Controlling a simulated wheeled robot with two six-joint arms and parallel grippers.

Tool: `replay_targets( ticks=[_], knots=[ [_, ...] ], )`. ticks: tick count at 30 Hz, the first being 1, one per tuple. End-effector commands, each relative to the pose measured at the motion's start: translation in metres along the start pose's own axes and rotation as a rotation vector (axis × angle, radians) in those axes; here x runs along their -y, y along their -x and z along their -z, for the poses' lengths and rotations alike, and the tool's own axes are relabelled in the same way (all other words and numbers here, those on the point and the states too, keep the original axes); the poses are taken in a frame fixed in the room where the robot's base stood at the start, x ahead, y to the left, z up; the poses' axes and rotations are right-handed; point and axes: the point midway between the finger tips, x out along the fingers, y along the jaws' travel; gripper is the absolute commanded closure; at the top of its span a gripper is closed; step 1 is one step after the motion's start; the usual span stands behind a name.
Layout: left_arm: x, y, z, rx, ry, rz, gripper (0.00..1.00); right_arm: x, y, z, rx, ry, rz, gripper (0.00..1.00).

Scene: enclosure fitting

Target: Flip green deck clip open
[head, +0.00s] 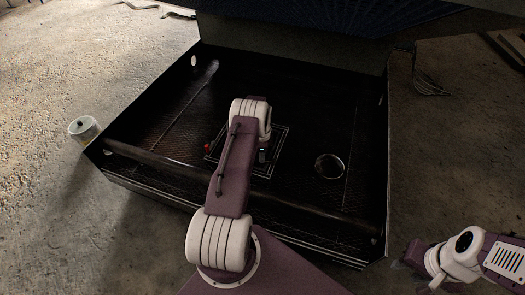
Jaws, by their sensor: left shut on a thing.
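I cannot make out the green deck clip; no green part shows in the head view. My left arm reaches into a dark open enclosure (150,180) and ends over a square framed panel (275,155) on its floor. My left gripper (262,156) is mostly hidden by its own wrist. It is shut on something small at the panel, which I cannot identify. A small red part (207,148) shows at the panel's left edge. My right gripper (402,262) is at the lower right, outside the enclosure, with nothing visible in it; its finger gap is unclear.
A round metal ring (329,166) lies on the enclosure floor right of the panel. A thick bar (160,158) runs along the enclosure's front. A pale can (84,129) stands outside at the left. Thin wires (430,84) lie at the right. The ground at the far left is mostly clear.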

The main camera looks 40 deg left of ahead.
Motion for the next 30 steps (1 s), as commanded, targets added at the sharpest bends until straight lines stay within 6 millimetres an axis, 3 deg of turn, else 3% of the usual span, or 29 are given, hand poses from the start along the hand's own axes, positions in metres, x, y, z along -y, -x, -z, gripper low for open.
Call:
replay_targets(
  ticks=[1, 12, 30],
  knots=[
    [-0.003, 0.005, 0.000, 0.000, 0.041, -0.003, 1.00, 0.000, 0.009, 0.001, 0.000, 0.000, 0.000, 0.63],
    [-0.022, 0.003, 0.004, 0.001, 0.392, -0.002, 1.00, 0.001, 0.034, 0.004, 0.000, 0.000, 0.000, 0.63],
    [-0.044, 0.001, 0.023, 0.000, 0.946, -0.001, 1.00, 0.001, 0.055, 0.006, 0.000, 0.000, 0.000, 0.63]
  ],
)
